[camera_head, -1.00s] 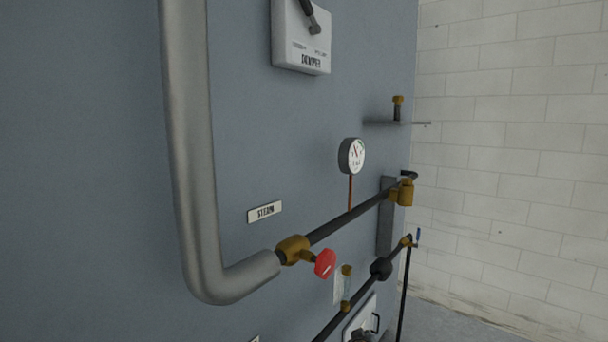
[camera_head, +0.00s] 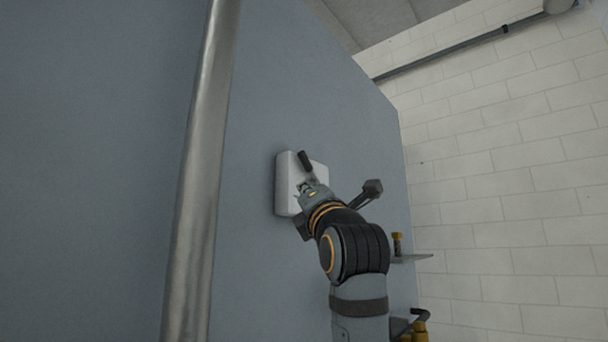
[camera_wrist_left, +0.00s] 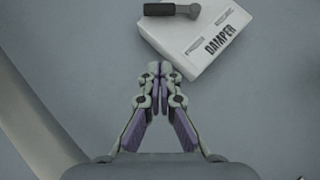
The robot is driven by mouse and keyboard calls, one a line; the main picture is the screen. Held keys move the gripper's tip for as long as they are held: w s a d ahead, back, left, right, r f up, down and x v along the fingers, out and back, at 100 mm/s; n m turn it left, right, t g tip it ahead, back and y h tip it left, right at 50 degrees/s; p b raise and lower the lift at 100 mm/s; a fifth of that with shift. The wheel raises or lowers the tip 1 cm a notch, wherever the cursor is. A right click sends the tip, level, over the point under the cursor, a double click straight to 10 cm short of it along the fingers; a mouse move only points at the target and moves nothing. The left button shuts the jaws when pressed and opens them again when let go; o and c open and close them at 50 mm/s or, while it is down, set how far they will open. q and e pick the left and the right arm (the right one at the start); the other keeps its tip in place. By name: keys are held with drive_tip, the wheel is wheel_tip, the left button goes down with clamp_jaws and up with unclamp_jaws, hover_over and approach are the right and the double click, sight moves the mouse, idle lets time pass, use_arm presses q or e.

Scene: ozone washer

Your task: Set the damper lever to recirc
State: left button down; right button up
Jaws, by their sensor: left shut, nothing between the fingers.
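The damper box (camera_head: 287,183) is a white plate on the blue-grey wall panel in the head view, partly hidden by my left gripper (camera_head: 305,188). Its dark lever (camera_head: 305,160) shows above the gripper, tilted up and to the left. In the left wrist view the box (camera_wrist_left: 205,45) bears the word DAMPER, and the lever (camera_wrist_left: 172,10) has a black handle pointing left from its pivot. My left gripper (camera_wrist_left: 159,68) is shut and empty, its tips at the box's lower left edge in that picture. Contact cannot be told. My right gripper is not in view.
A thick grey pipe (camera_head: 200,180) runs down the panel left of the box. A small shelf (camera_head: 410,258) with a brass fitting (camera_head: 397,243) juts out at the right. A white block wall (camera_head: 500,190) stands beyond.

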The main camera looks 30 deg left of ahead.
sight(308, 169)
use_arm(q)
drive_tip(key=p+x, duration=0.5)
drive_tip(key=x, duration=0.4)
drive_tip(key=shift+w+a+r, duration=0.15)
drive_tip(key=shift+w+r, duration=0.1)
drive_tip(key=shift+w, duration=0.1)
drive_tip(key=w+r+p, duration=0.2)
drive_tip(key=p, duration=0.1)
drive_tip(key=shift+w+a+r, duration=0.2)
drive_tip(key=shift+w, duration=0.05)
drive_tip(key=shift+w+d+r, duration=0.2)
drive_tip(key=shift+w+d, duration=0.05)
drive_tip(key=shift+w, duration=0.1)
drive_tip(key=shift+a+f, duration=0.1)
drive_tip(key=shift+a, duration=0.1)
